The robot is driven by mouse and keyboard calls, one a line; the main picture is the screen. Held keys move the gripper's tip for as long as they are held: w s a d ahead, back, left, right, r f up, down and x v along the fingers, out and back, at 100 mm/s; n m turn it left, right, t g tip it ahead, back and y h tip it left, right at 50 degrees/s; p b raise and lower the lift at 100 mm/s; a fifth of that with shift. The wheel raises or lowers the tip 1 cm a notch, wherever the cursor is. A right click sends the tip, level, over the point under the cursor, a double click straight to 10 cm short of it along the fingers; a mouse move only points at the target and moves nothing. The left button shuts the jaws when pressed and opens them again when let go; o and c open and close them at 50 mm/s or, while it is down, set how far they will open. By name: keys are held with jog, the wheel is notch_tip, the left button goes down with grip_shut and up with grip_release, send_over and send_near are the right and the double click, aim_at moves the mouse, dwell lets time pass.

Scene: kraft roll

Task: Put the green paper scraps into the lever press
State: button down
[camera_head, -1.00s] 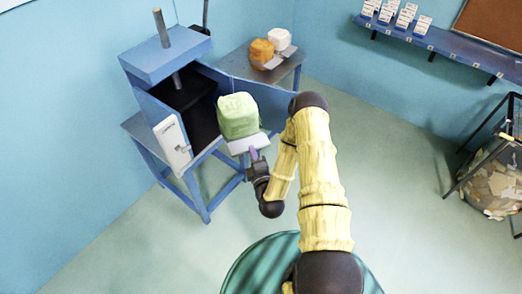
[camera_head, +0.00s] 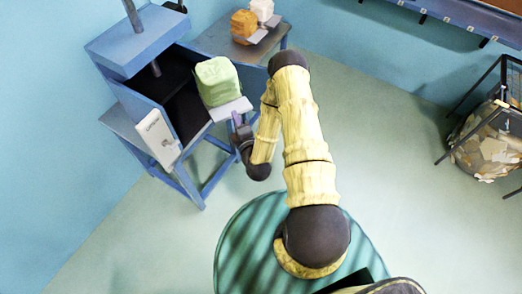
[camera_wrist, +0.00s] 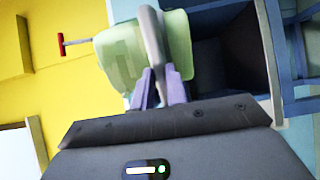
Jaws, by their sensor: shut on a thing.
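A blue side table (camera_head: 212,36) behind the press carries an orange bundle (camera_head: 244,24) and a white bundle (camera_head: 262,9). A white label board (camera_head: 158,138) is on the press front. A scrap-filled bin (camera_head: 486,145) stands at right. The floor between is clear.

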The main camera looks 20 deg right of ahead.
jog(key=s+d+f+n+y+b, duration=0.1)
jog(key=d+f+n+y+b, duration=0.1)
jog(key=f+b, duration=0.9)
jog(key=s+d+f+n+g+y+b, duration=0.1)
jog(key=d+f+y+b, duration=0.4)
jog(key=b, duration=2.6)
notch_tip(320, 180, down, 6)
jog(key=shift+s+d+f+n+g, duration=0.25)
jog(key=shift+s+d+n, duration=0.3)
jog(key=shift+n, duration=0.35)
jog(key=shift+r, duration=0.1)
jog(key=shift+w, duration=0.15)
